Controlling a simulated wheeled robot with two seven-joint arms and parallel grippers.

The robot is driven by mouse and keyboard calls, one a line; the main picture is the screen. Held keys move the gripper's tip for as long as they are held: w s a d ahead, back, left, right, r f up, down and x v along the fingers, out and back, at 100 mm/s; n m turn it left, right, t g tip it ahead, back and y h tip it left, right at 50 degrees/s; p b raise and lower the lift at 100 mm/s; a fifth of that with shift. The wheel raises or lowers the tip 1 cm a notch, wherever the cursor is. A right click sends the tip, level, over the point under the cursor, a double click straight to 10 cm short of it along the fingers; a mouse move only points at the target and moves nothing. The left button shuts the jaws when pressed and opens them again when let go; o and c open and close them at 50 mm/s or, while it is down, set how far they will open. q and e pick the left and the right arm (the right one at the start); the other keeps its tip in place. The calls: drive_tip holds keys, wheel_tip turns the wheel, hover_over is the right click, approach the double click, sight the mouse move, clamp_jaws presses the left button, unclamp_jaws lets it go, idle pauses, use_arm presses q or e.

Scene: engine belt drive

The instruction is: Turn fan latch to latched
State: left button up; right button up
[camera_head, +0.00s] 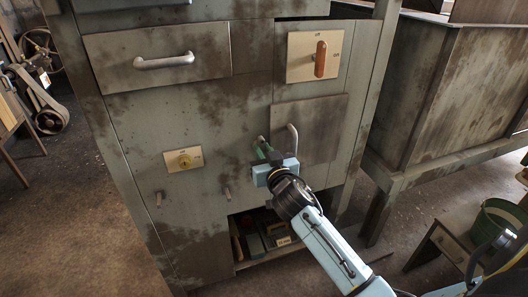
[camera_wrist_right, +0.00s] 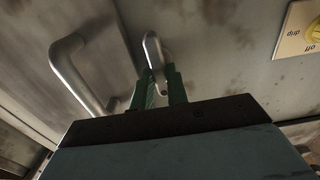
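The grey-green cabinet (camera_head: 215,130) fills the middle of the head view. Its small door (camera_head: 318,118) has a curved metal handle (camera_head: 293,140), which is the larger handle at left in the right wrist view (camera_wrist_right: 80,75). Beside it, a small bent metal latch (camera_wrist_right: 153,48) shows in the right wrist view; I take it to be the fan latch. My right gripper (camera_head: 262,146) is at the cabinet front, left of the handle. Its green fingers (camera_wrist_right: 160,76) are close together with the latch between them; it looks gripped. In the head view the gripper hides the latch. My left gripper is not in view.
A red-orange lever (camera_head: 320,60) on a plate is above the door. A yellow knob (camera_head: 184,161) is at left. A drawer with a handle (camera_head: 164,61) is above it. An open shelf (camera_head: 265,263) lies below. A green bucket (camera_head: 497,222) stands at right.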

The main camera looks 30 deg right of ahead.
clamp_jaws()
drive_tip(key=shift+n, duration=0.3)
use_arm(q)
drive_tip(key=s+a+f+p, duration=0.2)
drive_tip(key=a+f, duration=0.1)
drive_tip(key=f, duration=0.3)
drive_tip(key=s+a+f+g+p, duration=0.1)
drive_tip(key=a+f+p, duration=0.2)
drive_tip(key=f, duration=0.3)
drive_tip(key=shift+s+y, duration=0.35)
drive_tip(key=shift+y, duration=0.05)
use_arm(e)
drive_tip(key=n, duration=1.1)
drive_tip(key=f+n, duration=0.1)
drive_tip(key=n, duration=0.5)
drive_tip(key=shift+w+a+n, duration=0.1)
drive_tip(key=shift+a+n, duration=0.2)
drive_tip(key=shift+a, duration=0.1)
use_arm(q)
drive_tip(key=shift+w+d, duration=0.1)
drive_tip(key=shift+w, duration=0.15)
